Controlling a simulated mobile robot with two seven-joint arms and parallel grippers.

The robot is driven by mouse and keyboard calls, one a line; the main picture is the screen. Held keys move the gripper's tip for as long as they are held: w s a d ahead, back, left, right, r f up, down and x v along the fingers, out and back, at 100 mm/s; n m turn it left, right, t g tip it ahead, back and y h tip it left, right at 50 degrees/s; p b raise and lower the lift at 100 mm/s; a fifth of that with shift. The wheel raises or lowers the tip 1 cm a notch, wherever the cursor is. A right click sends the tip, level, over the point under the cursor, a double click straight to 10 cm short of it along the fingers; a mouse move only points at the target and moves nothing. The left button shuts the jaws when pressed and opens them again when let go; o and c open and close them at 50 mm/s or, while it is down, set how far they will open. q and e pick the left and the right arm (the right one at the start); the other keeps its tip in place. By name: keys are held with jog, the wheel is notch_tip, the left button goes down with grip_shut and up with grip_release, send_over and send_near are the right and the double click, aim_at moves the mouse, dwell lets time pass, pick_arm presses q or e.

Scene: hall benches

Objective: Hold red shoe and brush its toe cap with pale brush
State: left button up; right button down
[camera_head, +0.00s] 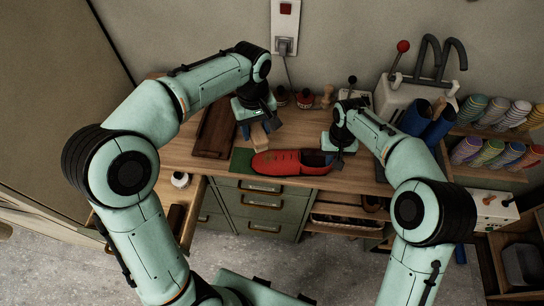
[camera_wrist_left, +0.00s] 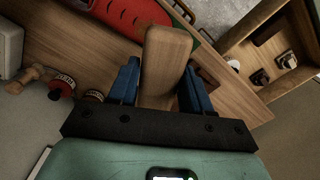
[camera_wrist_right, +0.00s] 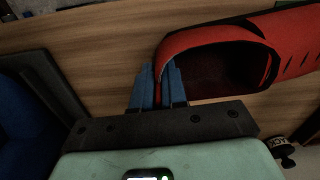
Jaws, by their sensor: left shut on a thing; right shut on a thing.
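The red shoe (camera_head: 285,162) lies on the bench near its front edge, toe to the left and opening to the right. My right gripper (camera_head: 336,158) is at its heel end; in the right wrist view the blue fingers (camera_wrist_right: 158,85) are shut on the rim of the red shoe (camera_wrist_right: 205,40). My left gripper (camera_head: 252,125) is above the bench, behind the toe. It is shut on the pale brush (camera_head: 259,136), whose wooden block shows between the fingers in the left wrist view (camera_wrist_left: 166,60). The brush's underside is hidden, and it appears apart from the shoe.
A green mat (camera_head: 240,161) shows by the toe. A dark wooden board or tray (camera_head: 213,133) lies to its left. Tins (camera_head: 305,98) stand at the back. A white machine (camera_head: 405,92) and thread cones (camera_head: 495,112) are at right. A drawer is open at front left.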

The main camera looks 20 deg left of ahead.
pick_arm(q)
jog(key=w+f+h, duration=0.1)
jog(key=w+a+f+h, duration=0.1)
jog(key=w, duration=0.1)
jog(key=shift+a+f+t+h, duration=0.1)
jog(key=shift+f+t+h, duration=0.2)
jog(key=shift+t, duration=0.1)
jog(key=shift+f, duration=0.25)
jog(key=shift+x, duration=2.7)
jog(key=shift+x, duration=1.1)
jog(key=shift+r, duration=0.1)
